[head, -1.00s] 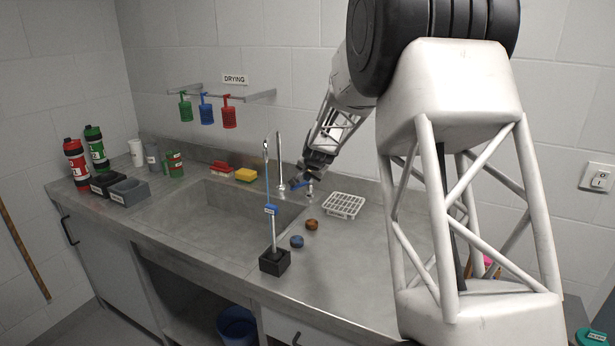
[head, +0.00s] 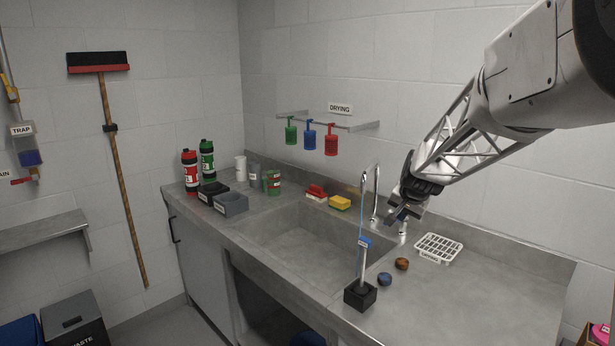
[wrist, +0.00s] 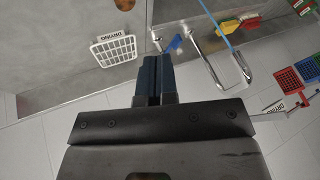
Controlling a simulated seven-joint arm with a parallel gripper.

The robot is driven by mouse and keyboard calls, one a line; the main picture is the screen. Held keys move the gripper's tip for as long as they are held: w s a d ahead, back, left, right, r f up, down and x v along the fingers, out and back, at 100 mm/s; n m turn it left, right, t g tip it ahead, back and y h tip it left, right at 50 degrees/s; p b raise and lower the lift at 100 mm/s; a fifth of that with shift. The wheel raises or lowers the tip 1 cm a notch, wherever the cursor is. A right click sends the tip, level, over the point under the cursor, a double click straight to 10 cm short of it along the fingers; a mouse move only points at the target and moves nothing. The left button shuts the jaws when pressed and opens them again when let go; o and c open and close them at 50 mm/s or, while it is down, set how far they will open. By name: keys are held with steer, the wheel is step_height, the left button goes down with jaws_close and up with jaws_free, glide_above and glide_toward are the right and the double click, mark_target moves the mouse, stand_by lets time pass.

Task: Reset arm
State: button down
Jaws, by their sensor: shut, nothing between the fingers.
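My gripper (head: 392,219) is at the back right of the sink, above the counter near the faucet (head: 373,195). In the wrist view its two dark blue fingers (wrist: 156,62) are together with nothing between them. In that view the faucet (wrist: 232,75) and its small blue handle (wrist: 175,43) lie just beyond the fingers to the right. The white drying rack (wrist: 113,50) lies to the left. I cannot tell from the head view whether the gripper touches the faucet.
A thin stand on a black base (head: 361,294) is at the sink's front right. Blue (head: 384,279) and brown (head: 402,264) round pieces lie beside it. The white rack (head: 438,248) is farther right. Bottles (head: 190,170), a grey holder (head: 231,204) and sponges (head: 340,202) line the left and back.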

steer(key=s+a+r+n+g, duration=0.1)
steer(key=s+a+r+n, duration=0.15)
steer(key=s, duration=0.85)
steer(key=s+a+r+n+g, duration=0.1)
steer(key=s+a, duration=0.2)
steer(key=s, duration=0.9)
steer(key=s+a+f+n, duration=0.1)
steer(key=s, duration=1)
steer(key=s+a+f+n+g, duration=0.1)
steer(key=s+f, duration=0.1)
steer(key=s, duration=1)
steer(key=shift+a+f+n+g+h, duration=0.2)
steer(key=shift+f+n+g+h, duration=0.1)
steer(key=shift+n+h, duration=0.1)
